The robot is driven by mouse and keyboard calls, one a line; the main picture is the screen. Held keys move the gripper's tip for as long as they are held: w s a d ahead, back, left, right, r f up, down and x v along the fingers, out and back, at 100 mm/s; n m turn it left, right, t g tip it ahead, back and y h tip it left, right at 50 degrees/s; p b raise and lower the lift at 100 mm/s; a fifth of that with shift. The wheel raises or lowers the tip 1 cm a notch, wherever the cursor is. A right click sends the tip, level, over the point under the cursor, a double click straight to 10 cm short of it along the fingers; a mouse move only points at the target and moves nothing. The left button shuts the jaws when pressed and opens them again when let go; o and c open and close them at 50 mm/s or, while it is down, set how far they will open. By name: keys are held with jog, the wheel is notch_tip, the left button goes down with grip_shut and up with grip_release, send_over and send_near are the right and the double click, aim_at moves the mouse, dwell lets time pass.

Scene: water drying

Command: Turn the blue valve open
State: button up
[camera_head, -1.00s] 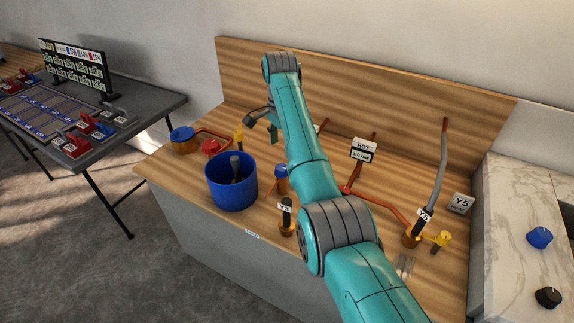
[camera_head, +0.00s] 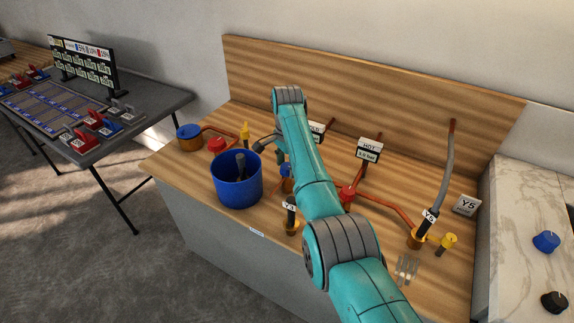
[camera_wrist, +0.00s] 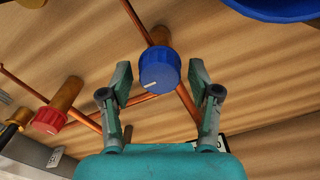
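The blue valve (camera_wrist: 160,70) is a round knob with a white mark, on a copper pipe, in the middle of the wrist view. In the head view the blue valve (camera_head: 286,186) is partly hidden by my arm. My gripper (camera_wrist: 160,74) is open, with one finger on each side of the knob in the picture. Gaps show between fingers and knob, and I cannot tell how far the knob is beyond the tips. In the head view my gripper (camera_head: 280,156) hangs over the bench, mostly hidden by my arm.
A blue bucket (camera_head: 235,190) stands left of the valve on the wooden bench. A red valve (camera_head: 346,196), also in the wrist view (camera_wrist: 48,120), is right of my arm. Copper pipes (camera_head: 385,205), a HOT sign (camera_head: 369,150) and a yellow valve (camera_head: 448,240) stand farther right.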

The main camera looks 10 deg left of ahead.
jog(key=c, duration=0.8)
jog(key=shift+n, duration=0.4)
jog(key=n, duration=0.3)
jog(key=shift+n, duration=0.4)
jog(key=n, duration=0.4)
jog(key=shift+n, duration=0.3)
jog(key=n, duration=0.8)
jog(key=shift+n, duration=0.3)
